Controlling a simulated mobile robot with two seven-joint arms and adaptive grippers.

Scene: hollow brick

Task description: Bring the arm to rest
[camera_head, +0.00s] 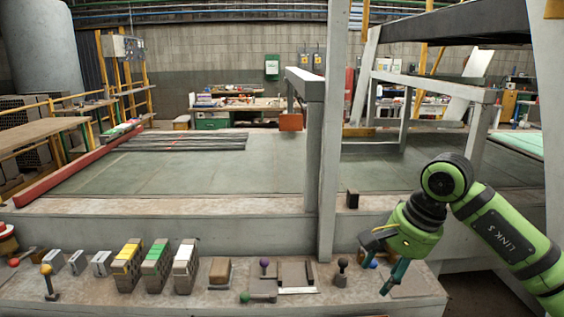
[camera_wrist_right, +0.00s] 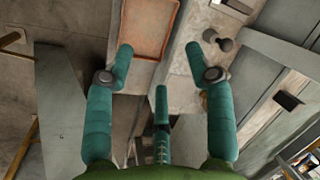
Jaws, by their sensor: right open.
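My right arm (camera_head: 505,235), green with black joints, comes in from the right in the head view. Its gripper (camera_head: 393,278) points down at the right end of the grey ledge (camera_head: 330,302), with part of its fingers hidden. In the right wrist view the teal fingers of the gripper (camera_wrist_right: 160,62) are spread apart with nothing between them. My left gripper is not in view.
On the ledge stand blocks with yellow (camera_head: 128,252), green (camera_head: 156,251) and white (camera_head: 184,252) tops, and a dark knob lever (camera_head: 342,265) left of the gripper. A grey post (camera_head: 330,140) rises behind. The wrist view shows a reddish panel (camera_wrist_right: 148,28).

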